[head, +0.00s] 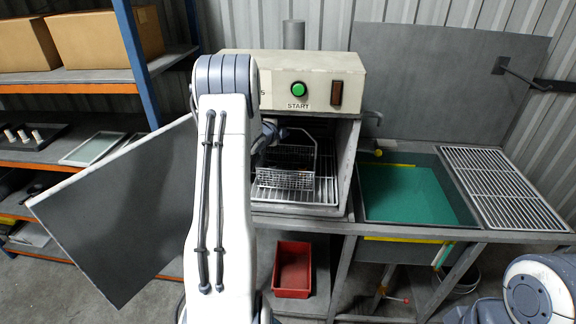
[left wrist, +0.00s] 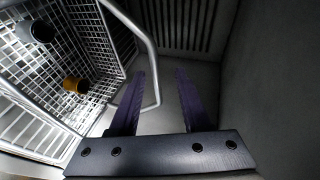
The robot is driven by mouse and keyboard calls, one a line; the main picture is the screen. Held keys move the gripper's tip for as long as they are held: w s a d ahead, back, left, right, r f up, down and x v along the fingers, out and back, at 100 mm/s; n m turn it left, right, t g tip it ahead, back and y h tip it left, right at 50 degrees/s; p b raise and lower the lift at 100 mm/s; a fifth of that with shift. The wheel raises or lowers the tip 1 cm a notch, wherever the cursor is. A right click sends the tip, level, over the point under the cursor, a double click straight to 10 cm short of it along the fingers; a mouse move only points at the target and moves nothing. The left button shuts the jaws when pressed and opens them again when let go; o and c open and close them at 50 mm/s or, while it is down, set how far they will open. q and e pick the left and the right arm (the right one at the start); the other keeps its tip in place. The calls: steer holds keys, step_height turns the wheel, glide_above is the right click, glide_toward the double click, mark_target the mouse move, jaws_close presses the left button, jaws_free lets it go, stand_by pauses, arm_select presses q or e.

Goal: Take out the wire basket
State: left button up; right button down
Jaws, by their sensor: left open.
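The wire basket (head: 284,179) stands on a wire rack inside the open chamber of the machine. Its wire mesh (left wrist: 75,40) fills the left of the left wrist view, with a grey and a yellow cylindrical piece in it. Its bent handle (left wrist: 149,45) shows beside my left gripper (left wrist: 166,75). The gripper is open, and the handle's lower bend appears between its fingers; I cannot tell whether they touch. In the head view my left gripper (head: 270,134) is at the basket's upper left, partly hidden by my arm. My right gripper is not in view.
The machine (head: 338,68) has a green START button. Its open door (head: 125,215) stands out at the left. A red bin (head: 292,270) is below. A sink with a green bottom (head: 405,195) and a bare wire rack (head: 500,185) are at the right. Shelves stand left.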

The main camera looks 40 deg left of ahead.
arm_select(q)
steer(key=p+x, duration=0.1)
steer(key=x, duration=0.1)
steer(key=p+x, duration=0.1)
steer(key=x, duration=0.2)
steer(key=shift+d+f+p, duration=0.15)
steer(key=shift+f+p, duration=0.1)
steer(key=shift+p, duration=0.15)
jaws_close()
stand_by(0.9)
steer(key=shift+r, duration=0.2)
